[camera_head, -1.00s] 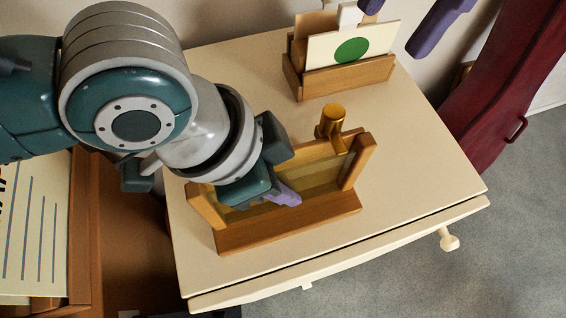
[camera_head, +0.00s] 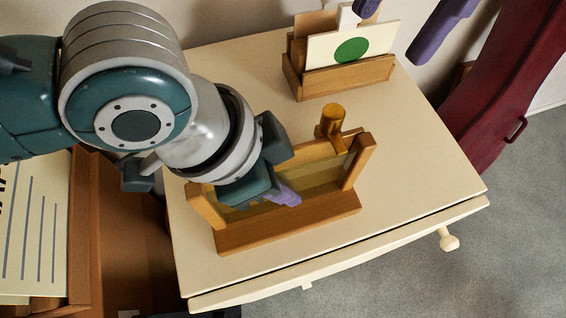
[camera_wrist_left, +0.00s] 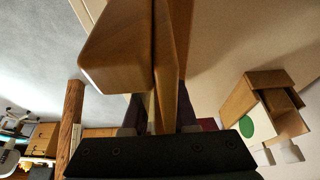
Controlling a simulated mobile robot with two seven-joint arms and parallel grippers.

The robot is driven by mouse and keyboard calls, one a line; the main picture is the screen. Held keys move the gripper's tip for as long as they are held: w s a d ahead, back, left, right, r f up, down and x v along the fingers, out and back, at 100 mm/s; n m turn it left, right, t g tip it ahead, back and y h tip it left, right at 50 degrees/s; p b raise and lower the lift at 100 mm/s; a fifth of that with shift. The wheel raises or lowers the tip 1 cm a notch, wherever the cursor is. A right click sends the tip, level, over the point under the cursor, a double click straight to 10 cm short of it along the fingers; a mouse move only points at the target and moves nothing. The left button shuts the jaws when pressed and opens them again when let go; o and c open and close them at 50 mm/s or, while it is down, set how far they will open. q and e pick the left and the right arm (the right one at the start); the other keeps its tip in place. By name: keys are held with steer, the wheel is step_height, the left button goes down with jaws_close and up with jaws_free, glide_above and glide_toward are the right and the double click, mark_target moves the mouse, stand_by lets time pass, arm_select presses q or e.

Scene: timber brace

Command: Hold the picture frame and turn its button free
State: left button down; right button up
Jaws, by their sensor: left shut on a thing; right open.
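The wooden picture frame (camera_head: 290,232) stands on the cream tabletop, with a yellowish pane between its end posts. A brass-coloured button (camera_head: 331,120) sticks up at its back right, near the right post. My left gripper (camera_head: 280,192) is shut on the left part of the frame; its purple finger shows in front of the pane. In the left wrist view the frame's wood (camera_wrist_left: 168,60) runs down between the jaws of my left gripper (camera_wrist_left: 160,122). My right gripper (camera_head: 393,30) is open and empty at the top edge, its two purple fingers apart, above and right of the button.
A wooden holder (camera_head: 345,78) with a green-dotted white card (camera_head: 320,48) stands at the back of the table (camera_head: 420,170). The table's right side is clear. A dark red case (camera_head: 500,110) stands beyond the right edge. A wooden box with a lined sheet (camera_head: 35,230) is at lower left.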

mark_target(334, 111)
steer(key=a+n+h, duration=0.1)
steer(key=s+a+n+t+h, duration=0.1)
steer(key=a+n+h, duration=0.1)
steer(key=shift+s+a+t, duration=0.2)
steer(key=shift+s+t, duration=0.1)
steer(key=shift+f, duration=4.4)
